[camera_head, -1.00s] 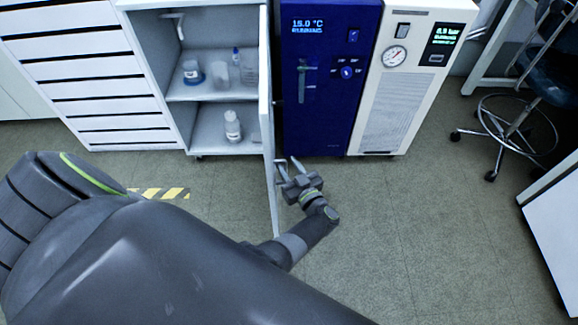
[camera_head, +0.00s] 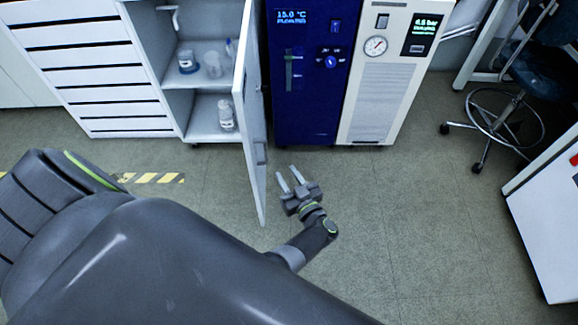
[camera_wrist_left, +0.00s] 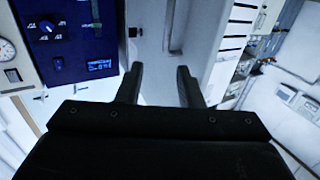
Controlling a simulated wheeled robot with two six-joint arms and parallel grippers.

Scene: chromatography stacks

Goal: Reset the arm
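My left gripper (camera_head: 291,181) is low over the floor, just right of the free edge of the open cabinet door (camera_head: 251,130). Its two fingers are spread with nothing between them, and they point up toward the blue unit. In the left wrist view, the gripper (camera_wrist_left: 160,85) also shows two parted fingers with an empty gap. A gap of floor shows between the gripper and the door in the head view. My right gripper is in neither view.
The open cabinet (camera_head: 207,97) holds several pieces of labware and a white bottle (camera_head: 226,115). A blue unit (camera_head: 305,105) and a white gauge unit (camera_head: 385,90) stand to its right. A stool (camera_head: 505,110) is at far right. The floor ahead is clear.

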